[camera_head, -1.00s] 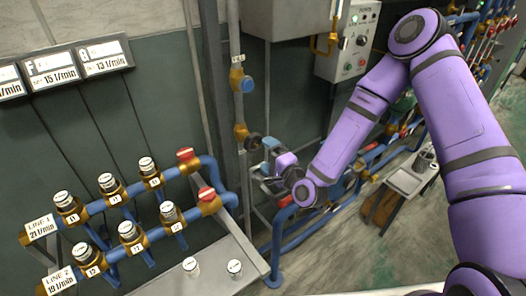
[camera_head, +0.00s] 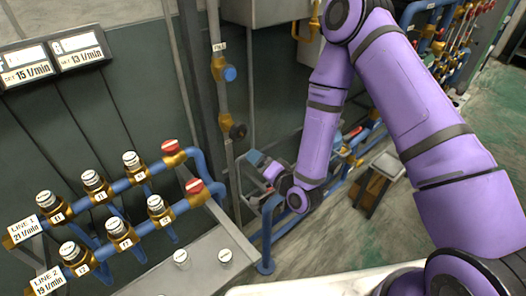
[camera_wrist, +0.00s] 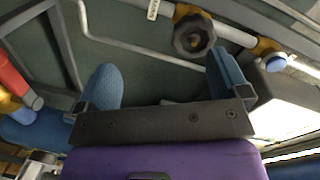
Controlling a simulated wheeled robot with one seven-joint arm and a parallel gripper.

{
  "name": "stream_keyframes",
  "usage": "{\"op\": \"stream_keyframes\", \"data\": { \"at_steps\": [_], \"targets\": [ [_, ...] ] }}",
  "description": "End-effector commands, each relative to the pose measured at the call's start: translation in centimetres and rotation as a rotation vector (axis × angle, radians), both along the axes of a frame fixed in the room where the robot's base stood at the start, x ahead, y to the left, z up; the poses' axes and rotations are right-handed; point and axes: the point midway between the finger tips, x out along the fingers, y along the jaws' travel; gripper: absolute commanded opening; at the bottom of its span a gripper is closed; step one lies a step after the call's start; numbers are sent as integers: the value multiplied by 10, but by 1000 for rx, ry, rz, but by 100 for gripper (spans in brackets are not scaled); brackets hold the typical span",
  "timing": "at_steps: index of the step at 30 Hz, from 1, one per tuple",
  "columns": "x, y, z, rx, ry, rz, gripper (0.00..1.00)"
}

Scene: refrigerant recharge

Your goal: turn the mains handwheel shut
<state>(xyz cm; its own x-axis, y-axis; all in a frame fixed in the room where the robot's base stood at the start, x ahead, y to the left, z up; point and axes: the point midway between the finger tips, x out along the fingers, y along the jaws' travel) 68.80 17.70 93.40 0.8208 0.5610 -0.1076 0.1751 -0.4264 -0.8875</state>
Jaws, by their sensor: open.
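A dark round handwheel (camera_head: 238,131) sits on a brass valve on the vertical wall pipe; I take it for the mains handwheel, though no label is readable. It also shows in the wrist view (camera_wrist: 193,38), top centre, face towards the camera. My gripper (camera_head: 268,172) is below and right of it in the head view, partly hidden by my own arm. In the wrist view my gripper (camera_wrist: 165,82) is open and empty, its blue fingers wide apart. The handwheel appears above the gap, nearer the right finger, and apart from both.
A blue-capped brass valve (camera_head: 229,73) sits higher on the same pipe. Two blue manifolds with red-handled valves (camera_head: 196,186) stand left of it. A grey bench (camera_head: 190,265) with two small capped items is below. A brown stool-like stand (camera_head: 374,185) is on the floor right.

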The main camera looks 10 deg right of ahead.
Motion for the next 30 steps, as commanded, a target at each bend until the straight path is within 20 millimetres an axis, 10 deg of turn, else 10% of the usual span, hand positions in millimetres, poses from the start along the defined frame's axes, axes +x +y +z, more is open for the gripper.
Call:
{"op": "stream_keyframes", "data": {
  "at_steps": [15,30],
  "targets": [
    [1,-9,28,-733,-570,63,94],
    [16,-1,47,-860,-703,54,94]
  ]
}}
